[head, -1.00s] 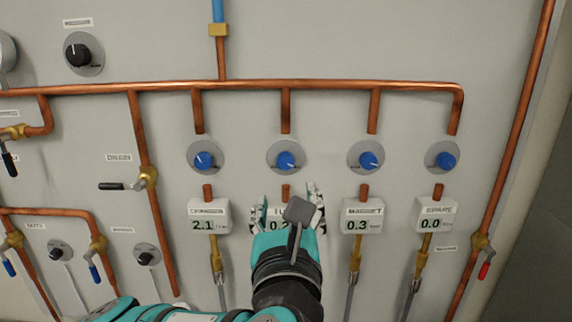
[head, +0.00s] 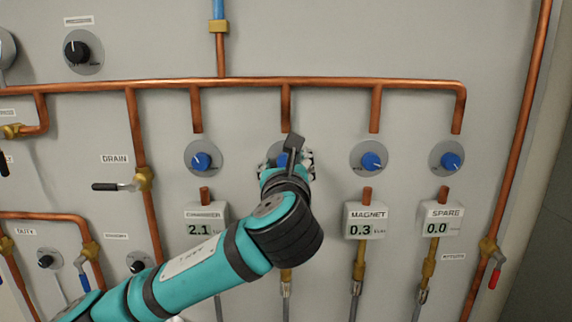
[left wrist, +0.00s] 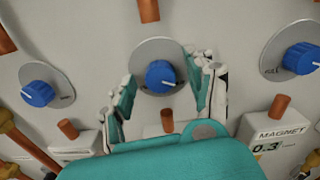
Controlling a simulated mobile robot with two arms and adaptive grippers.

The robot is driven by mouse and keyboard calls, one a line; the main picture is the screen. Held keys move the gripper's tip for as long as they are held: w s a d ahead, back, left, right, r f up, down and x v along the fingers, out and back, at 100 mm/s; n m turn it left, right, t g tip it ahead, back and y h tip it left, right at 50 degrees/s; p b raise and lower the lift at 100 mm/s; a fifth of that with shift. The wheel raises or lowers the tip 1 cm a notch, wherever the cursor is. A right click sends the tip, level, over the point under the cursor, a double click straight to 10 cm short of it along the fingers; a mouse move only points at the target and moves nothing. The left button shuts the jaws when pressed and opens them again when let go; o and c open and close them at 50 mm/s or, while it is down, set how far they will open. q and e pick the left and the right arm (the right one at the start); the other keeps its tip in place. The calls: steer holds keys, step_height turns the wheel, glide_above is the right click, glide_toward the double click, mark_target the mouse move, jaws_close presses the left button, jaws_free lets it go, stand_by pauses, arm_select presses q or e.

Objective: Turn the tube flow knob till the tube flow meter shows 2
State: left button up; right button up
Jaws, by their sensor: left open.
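The tube flow knob is a blue knob on a round grey plate; a small part of it (head: 284,160) shows in the head view. My left gripper (head: 287,165) covers most of it there. In the left wrist view the knob (left wrist: 160,76) sits between the two open fingers of my left gripper (left wrist: 168,88), with gaps on both sides. The tube flow meter below it is hidden behind my left arm in the head view. My right gripper is not in view.
Similar blue knobs stand on both sides: the chamber knob (head: 202,161), the magnet knob (head: 371,160) and the spare knob (head: 448,161). The chamber meter (head: 200,229) reads 2.1, the magnet meter (head: 365,221) 0.3. A copper pipe (head: 340,84) runs above.

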arm_select(q)
steer(key=shift+c, duration=0.4)
steer(key=shift+w, duration=0.1)
jaws_close()
steer(key=shift+n, duration=0.4)
steer(key=n+b, duration=0.2)
steer(key=n, duration=0.1)
steer(key=shift+f+n, duration=0.1)
steer(key=shift+n, duration=0.2)
steer(key=n+b, duration=0.2)
steer(key=n, duration=0.2)
steer(key=shift+n, duration=0.3)
steer(key=n+b, duration=0.2)
steer(key=n, duration=0.2)
steer(key=shift+a, duration=0.1)
steer(key=n+b, duration=0.1)
steer(key=n, duration=0.3)
steer(key=shift+n, duration=0.3)
